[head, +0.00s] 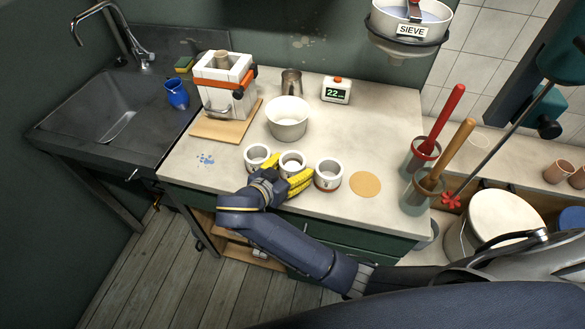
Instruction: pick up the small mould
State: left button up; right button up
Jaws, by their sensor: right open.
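Three small white round moulds with open tops stand in a row near the front edge of the worktop: a left one (257,154), a middle one (293,159) and a right one (328,170). The left and middle ones are partly hidden by my right gripper (289,168). Its yellow fingers are open, apart on either side of the middle mould's front. I cannot tell whether they touch it. The right mould has a dark reddish mark low on its front. A larger white block mould (221,87) with an orange strap stands on a board at the back left. My left gripper is not in view.
A white bowl (288,118) stands behind the moulds, with a metal cup (291,82) and a timer (336,90) further back. A tan disc (365,185) lies right of the moulds. Containers with a red-handled (447,112) and a wooden-handled tool (455,150) stand at the right edge.

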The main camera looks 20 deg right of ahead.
jog(key=shift+w+d+f, duration=0.15)
jog(key=shift+w+d, duration=0.1)
jog(key=shift+d, duration=0.05)
jog(key=c, duration=1.1)
jog(key=shift+r, duration=0.2)
